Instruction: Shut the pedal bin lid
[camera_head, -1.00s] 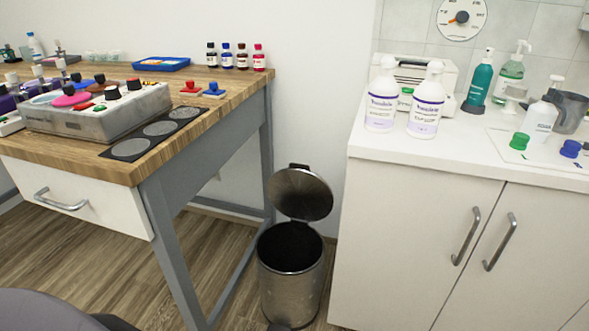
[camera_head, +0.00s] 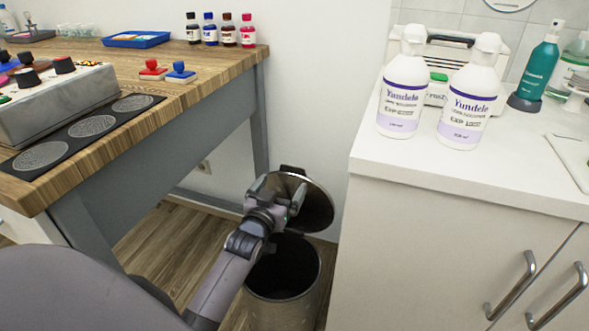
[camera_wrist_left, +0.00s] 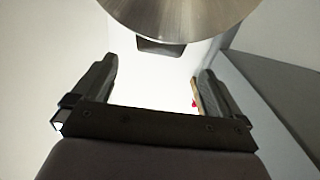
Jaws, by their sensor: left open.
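The pedal bin (camera_head: 290,313) is a round metal bin on the floor between the wooden table and the white cabinet. Its lid (camera_head: 320,207) stands raised and tilted back at the hinge, and the dark inside shows. My left gripper (camera_head: 284,194) is open and empty in front of the lid, above the bin mouth, and covers part of the lid. In the left wrist view the brushed metal lid (camera_wrist_left: 180,12) fills the top edge, beyond the open fingers (camera_wrist_left: 154,75). I cannot tell whether they touch it. My right gripper is not in view.
The wooden table (camera_head: 215,75) and its grey legs stand left of the bin. The white cabinet (camera_head: 430,235) stands close on the right, with two white bottles (camera_head: 403,95) near its edge. A white wall (camera_head: 320,90) is behind the bin.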

